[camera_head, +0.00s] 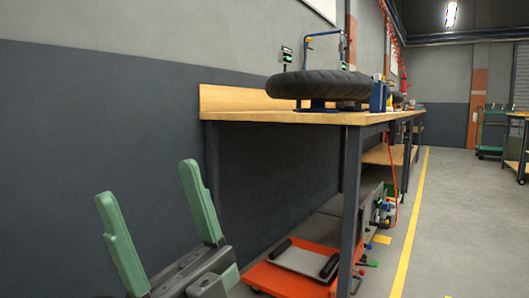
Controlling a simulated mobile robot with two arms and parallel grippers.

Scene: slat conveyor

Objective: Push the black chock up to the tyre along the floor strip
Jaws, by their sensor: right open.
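My right gripper (147,182) shows at the lower left, its two green fingers pointing up and spread apart with nothing between them. It stands in front of the dark wall, left of the workbench. A black tyre (318,84) lies flat on a blue support on the bench top, not on the floor. No black chock can be told for sure; two black bars sit on an orange dolly (290,278) under the bench, and I cannot tell whether either is the chock. A yellow floor strip (408,240) runs away on the right. My left gripper is out of view.
The wooden workbench (240,116) stands along the wall, its dark front leg (350,200) beside the dolly. Tools and small coloured parts crowd the lower space behind. The grey floor right of the strip (465,230) is clear.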

